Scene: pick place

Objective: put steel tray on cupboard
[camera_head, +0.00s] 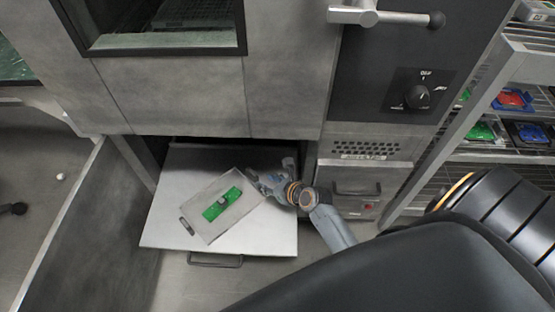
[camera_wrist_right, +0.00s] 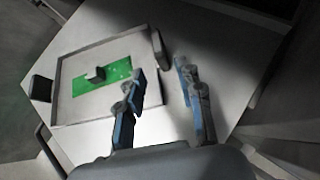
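The steel tray (camera_head: 226,224) lies flat on a pale pulled-out shelf (camera_head: 270,232) low in the cupboard (camera_head: 215,95). A green circuit board with a small grey block (camera_head: 222,203) lies in the tray. My right gripper (camera_head: 267,174) is at the tray's right end, low over the shelf. In the right wrist view, the tray (camera_wrist_right: 100,106) shows with dark handles at its ends. The fingers of my right gripper (camera_wrist_right: 160,72) are apart there, with the near handle (camera_wrist_right: 157,46) just beyond the gap and nothing visibly clamped. My left gripper is out of view.
An open metal door (camera_head: 75,235) stands left of the shelf. A panel with a knob (camera_head: 417,97) and a lever handle (camera_head: 385,17) is at upper right. A rack with coloured parts (camera_head: 515,100) stands far right. Bare shelf surrounds the tray.

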